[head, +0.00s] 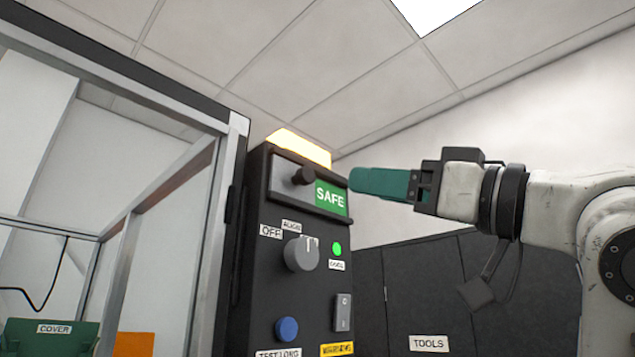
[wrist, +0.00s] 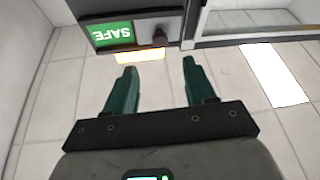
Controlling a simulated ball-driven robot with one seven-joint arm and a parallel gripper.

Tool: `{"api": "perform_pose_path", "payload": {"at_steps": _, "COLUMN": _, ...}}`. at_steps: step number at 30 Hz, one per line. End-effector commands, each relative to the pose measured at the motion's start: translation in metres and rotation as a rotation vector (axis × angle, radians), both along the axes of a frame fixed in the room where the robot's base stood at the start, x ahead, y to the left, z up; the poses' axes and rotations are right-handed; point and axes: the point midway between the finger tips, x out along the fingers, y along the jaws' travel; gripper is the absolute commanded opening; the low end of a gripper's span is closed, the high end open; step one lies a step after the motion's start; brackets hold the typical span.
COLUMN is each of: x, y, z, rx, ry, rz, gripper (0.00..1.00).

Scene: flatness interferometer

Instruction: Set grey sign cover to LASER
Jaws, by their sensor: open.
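The grey sign cover (head: 284,173) sits over the left part of the sign window at the top of a black control panel, with a black knob (head: 303,176) on it. The green SAFE sign (head: 331,197) shows uncovered to its right. My gripper (head: 352,181) has green fingers, is open and empty, and is just right of the sign in the head view. In the wrist view the panel appears upside down, with the cover (wrist: 174,27) and knob (wrist: 159,37) beyond my spread fingertips (wrist: 160,66), apart from them.
Below the sign are a grey rotary knob (head: 302,254), a green lamp (head: 337,249), a blue button (head: 287,329) and a rocker switch (head: 343,312). A lit amber lamp (head: 300,145) tops the panel. A framed glass enclosure (head: 232,150) stands left; dark TOOLS cabinets (head: 430,290) stand right.

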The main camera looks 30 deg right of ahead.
Motion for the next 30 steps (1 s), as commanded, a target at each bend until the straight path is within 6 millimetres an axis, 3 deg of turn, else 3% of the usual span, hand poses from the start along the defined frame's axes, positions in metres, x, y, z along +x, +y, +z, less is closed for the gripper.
{"api": "perform_pose_path", "payload": {"at_steps": 18, "x": 0.078, "y": 0.037, "z": 0.037, "rx": 0.001, "ry": 0.003, "rz": 0.000, "gripper": 0.55}}
{"api": "perform_pose_path", "payload": {"at_steps": 30, "x": 0.089, "y": 0.042, "z": 0.039, "rx": 0.000, "ry": 0.001, "rz": -0.001, "gripper": 0.55}}
